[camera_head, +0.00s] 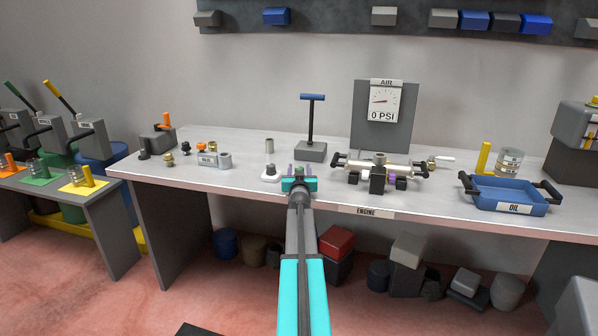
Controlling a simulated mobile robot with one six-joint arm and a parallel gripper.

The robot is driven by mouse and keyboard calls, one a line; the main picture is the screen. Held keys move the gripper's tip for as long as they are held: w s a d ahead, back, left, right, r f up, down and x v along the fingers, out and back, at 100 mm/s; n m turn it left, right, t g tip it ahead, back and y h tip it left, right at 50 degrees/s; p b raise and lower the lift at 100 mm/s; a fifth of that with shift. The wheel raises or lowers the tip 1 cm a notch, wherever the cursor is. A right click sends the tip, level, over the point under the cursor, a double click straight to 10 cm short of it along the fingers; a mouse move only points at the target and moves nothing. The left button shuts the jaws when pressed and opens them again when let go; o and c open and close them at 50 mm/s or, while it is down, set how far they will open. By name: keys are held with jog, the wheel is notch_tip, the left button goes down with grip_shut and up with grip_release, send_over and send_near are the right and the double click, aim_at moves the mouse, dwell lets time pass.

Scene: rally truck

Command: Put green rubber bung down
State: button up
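My gripper (300,171) is over the front part of the workbench, seen from behind with its teal wrist towards me. The light workbench top (235,188) lies under and around the gripper.
A white-based part (270,174) stands close left of my gripper. The hand pump (311,150) stands behind it. The engine fitting (379,172) with black handles is close right, before the air gauge (383,103). A blue oil tray (510,193) is further right. Small fittings (208,158) stand left.

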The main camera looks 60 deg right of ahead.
jog(key=shift+r, duration=0.1)
jog(key=shift+r, duration=0.15)
jog(key=shift+s+a, duration=0.15)
jog(key=shift+a, duration=0.1)
jog(key=shift+v, duration=5.7)
jog(key=shift+s, duration=0.1)
